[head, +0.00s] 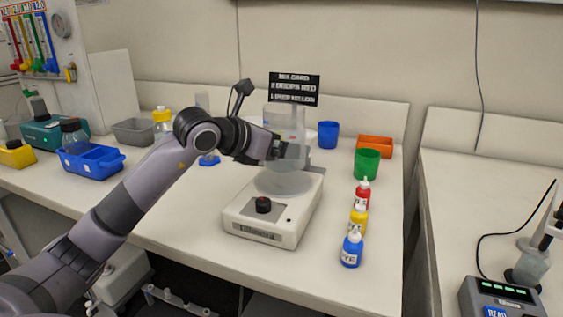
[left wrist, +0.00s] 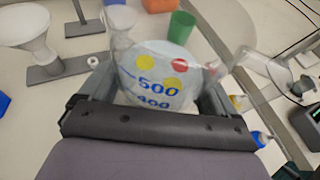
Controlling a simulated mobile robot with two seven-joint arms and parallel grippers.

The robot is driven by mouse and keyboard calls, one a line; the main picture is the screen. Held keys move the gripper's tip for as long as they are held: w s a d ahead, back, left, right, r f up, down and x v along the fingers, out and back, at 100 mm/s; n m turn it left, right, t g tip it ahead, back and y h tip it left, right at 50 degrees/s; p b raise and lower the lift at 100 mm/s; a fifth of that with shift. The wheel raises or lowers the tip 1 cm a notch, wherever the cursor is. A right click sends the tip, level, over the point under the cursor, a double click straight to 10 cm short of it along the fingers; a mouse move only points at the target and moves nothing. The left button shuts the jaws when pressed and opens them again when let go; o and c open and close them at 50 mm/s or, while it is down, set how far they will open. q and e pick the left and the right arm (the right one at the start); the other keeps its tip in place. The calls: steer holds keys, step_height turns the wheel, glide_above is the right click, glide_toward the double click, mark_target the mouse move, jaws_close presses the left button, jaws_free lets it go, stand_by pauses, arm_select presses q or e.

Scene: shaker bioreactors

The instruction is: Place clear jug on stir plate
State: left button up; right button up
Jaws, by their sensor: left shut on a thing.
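The clear jug (head: 285,118) is upright over the back part of the stir plate (head: 262,229), a white box with a dark knob and a round top. I cannot tell whether the jug's base touches the plate. My left gripper (head: 288,151) is shut on the jug's side. In the left wrist view, the jug (left wrist: 155,85) sits between the fingers of my left gripper (left wrist: 150,100), with blue 500 and 400 marks and yellow and red dots showing. The stir plate is mostly hidden in that view. My right gripper is not in view.
Red (head: 362,193), yellow (head: 358,219) and blue (head: 352,249) dropper bottles stand right of the plate. A green cup (head: 367,164), blue cup (head: 328,134) and orange bin (head: 375,146) are behind. A black sign (head: 294,88) stands behind the jug.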

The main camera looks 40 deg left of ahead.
mark_target(281, 161)
arm_select(q)
steer(key=shift+f, duration=1.75)
steer(key=shift+f, duration=0.15)
steer(key=o, duration=1.1)
steer(key=shift+f+b, duration=0.1)
steer(key=shift+b, duration=0.2)
steer(key=shift+c, duration=0.2)
